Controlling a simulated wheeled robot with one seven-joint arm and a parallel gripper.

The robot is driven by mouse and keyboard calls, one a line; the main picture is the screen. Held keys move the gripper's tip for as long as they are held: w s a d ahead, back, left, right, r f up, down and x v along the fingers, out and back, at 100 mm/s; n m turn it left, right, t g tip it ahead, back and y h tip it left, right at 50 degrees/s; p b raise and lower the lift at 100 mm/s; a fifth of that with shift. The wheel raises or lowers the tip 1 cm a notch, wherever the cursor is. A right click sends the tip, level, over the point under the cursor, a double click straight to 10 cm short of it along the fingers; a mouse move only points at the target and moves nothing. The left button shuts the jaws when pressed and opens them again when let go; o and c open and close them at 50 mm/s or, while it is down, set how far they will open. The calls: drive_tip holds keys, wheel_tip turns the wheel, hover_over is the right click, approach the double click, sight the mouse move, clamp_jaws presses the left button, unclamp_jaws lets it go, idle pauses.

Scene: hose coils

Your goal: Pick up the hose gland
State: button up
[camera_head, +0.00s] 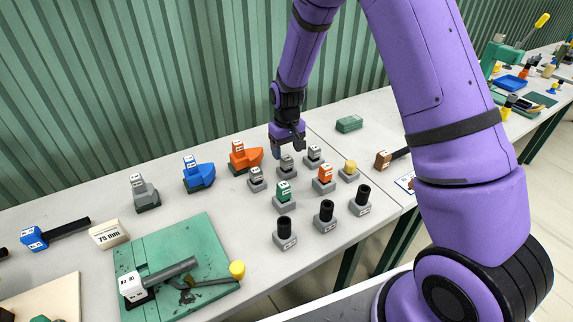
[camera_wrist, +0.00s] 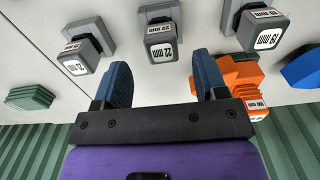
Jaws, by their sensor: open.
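No label I can read says "hose gland", so I cannot tell which piece it is. Small grey labelled fittings on square grey bases stand in the rows below my gripper (camera_head: 288,150). The middle one, marked 22 mm (camera_wrist: 160,42), is also in the head view (camera_head: 286,168). A grey fitting marked 19 mm (camera_wrist: 262,28) is to its right in the wrist view, and another grey one (camera_wrist: 85,55) to its left. My gripper is open and empty, its blue fingers (camera_wrist: 164,78) spread above and just behind the 22 mm fitting, apart from it.
Nearby stand a green-topped fitting (camera_head: 284,192), an orange-topped one (camera_head: 324,176), a yellow-topped one (camera_head: 349,170) and black-topped ones (camera_head: 326,214). An orange piece (camera_head: 245,157) and a blue piece (camera_head: 199,174) stand left. A green mat (camera_head: 195,232) lies front left.

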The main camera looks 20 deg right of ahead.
sight(287, 158)
wheel_tip(287, 158, down, 4)
drive_tip(key=shift+s+a+f, duration=0.1)
drive_tip(key=shift+s+f, duration=0.05)
drive_tip(key=c, duration=1.1)
drive_tip(key=shift+o, duration=0.2)
